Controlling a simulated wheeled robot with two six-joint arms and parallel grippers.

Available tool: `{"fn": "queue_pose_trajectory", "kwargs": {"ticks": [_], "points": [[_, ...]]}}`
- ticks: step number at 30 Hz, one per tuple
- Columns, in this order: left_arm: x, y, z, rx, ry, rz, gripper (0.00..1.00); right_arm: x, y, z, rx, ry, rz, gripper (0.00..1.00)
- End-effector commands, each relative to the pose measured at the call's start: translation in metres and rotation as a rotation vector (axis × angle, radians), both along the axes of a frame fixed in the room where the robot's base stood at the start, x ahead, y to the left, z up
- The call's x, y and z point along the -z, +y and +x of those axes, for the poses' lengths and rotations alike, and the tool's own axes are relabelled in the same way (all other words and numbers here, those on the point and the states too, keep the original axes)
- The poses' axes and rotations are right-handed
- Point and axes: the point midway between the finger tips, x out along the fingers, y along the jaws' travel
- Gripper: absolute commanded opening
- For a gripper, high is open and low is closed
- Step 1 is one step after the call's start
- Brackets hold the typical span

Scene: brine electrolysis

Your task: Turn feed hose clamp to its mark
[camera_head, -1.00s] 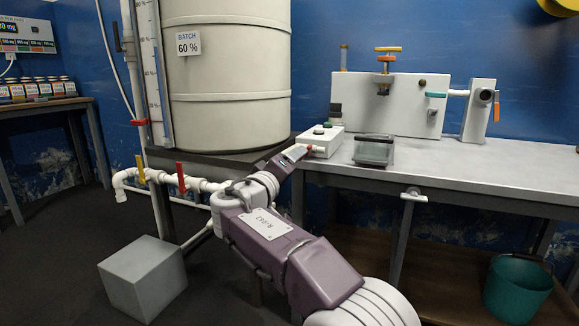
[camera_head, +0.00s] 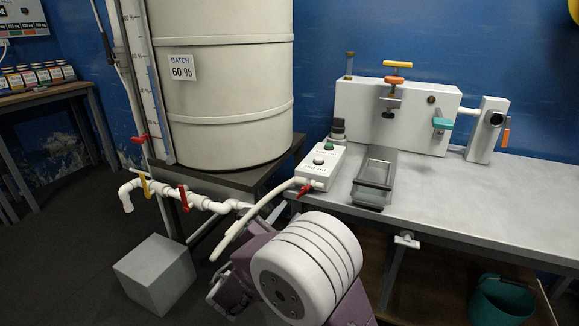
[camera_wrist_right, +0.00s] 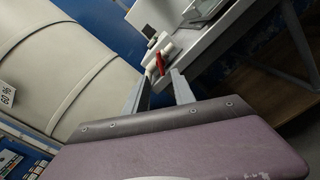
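The red clamp also shows in the right wrist view (camera_wrist_right: 160,64), beyond the fingertips. My right gripper (camera_wrist_right: 160,80) is open, its two grey fingers apart and nothing between them. In the head view its arm is low in the middle, and the fingers are not clear there. My left gripper is not in view.
A large tank (camera_head: 232,85) stands at the left of the table (camera_head: 450,195). A pipe with yellow and red valves (camera_head: 184,198) runs below it, above a grey block (camera_head: 155,272). A glass-like tray (camera_head: 374,178) stands right of the box. The table front is clear.

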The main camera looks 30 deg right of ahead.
Motion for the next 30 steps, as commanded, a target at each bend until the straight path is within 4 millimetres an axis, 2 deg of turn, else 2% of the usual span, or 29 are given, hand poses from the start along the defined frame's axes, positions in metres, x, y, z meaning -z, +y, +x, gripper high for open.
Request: {"fn": "queue_pose_trajectory", "kwargs": {"ticks": [7,15,19,29,30], "points": [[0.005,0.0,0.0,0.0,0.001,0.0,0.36,0.003,-0.008,0.006,0.004,-0.003,0.003,0.31],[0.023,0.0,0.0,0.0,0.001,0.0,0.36,0.004,-0.05,0.041,0.006,-0.005,0.004,0.31],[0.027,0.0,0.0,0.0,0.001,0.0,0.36,0.002,-0.063,0.054,0.003,-0.003,0.004,0.31],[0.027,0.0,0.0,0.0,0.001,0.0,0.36,0.0,-0.069,0.06,0.0,-0.002,0.004,0.31],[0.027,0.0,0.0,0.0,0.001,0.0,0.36,0.0,-0.069,0.06,0.0,-0.002,0.004,0.25]]}}
